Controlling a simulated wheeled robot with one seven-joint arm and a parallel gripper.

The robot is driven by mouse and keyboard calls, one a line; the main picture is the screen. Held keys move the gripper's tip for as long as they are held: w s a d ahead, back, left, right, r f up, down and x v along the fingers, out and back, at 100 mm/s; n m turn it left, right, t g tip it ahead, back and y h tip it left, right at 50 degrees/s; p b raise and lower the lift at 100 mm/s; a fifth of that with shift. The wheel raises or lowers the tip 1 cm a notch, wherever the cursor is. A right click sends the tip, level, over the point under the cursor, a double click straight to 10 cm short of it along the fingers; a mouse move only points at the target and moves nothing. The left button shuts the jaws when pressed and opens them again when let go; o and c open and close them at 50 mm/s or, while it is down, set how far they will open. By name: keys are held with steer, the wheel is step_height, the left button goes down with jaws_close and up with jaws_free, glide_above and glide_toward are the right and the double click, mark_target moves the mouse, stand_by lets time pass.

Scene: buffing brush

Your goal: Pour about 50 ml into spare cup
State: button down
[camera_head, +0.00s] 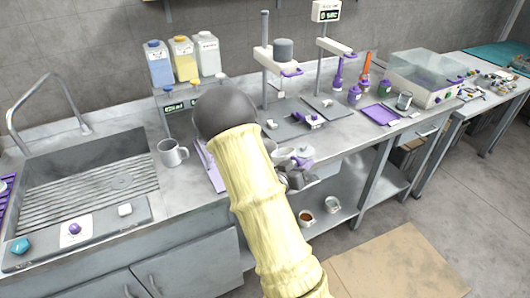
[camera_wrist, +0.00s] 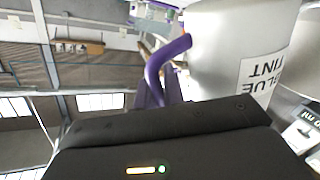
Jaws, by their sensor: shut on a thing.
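In the wrist view my gripper (camera_wrist: 165,92) is shut on the purple handle (camera_wrist: 155,68) of a pale container (camera_wrist: 222,50) labelled "BLUE TINT". The lettering appears upside down there; I cannot tell the container's true tilt or its contents. In the head view my arm covers most of the gripper. A pale cup-like vessel (camera_head: 285,155) and purple parts (camera_head: 303,164) show just right of the arm; I cannot tell which are held. A grey mug (camera_head: 172,153) stands upright on the counter left of the arm. No label identifies the spare cup.
A sink (camera_head: 85,180) lies at left. Blue, yellow and white bottles (camera_head: 183,61) stand at the back. Two stands (camera_head: 264,75) (camera_head: 320,55), a purple tray (camera_head: 380,114) and a clear-lidded box (camera_head: 425,75) are at right. A brown-filled cup (camera_head: 305,218) sits on the lower shelf.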

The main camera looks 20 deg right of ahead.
steer(key=s+f+m+b, duration=0.1)
steer(key=b, duration=0.2)
steer(key=s+f+m+b, duration=0.1)
steer(key=m+b, duration=0.1)
steer(key=b, duration=0.2)
steer(key=s+d+f+m+b, duration=0.1)
steer(key=s+f+m+b, duration=0.1)
steer(key=b, duration=0.2)
steer(key=shift+f+t+h, duration=0.1)
steer(key=shift+t+h, duration=0.2)
steer(key=shift+h, duration=0.1)
stand_by(0.3)
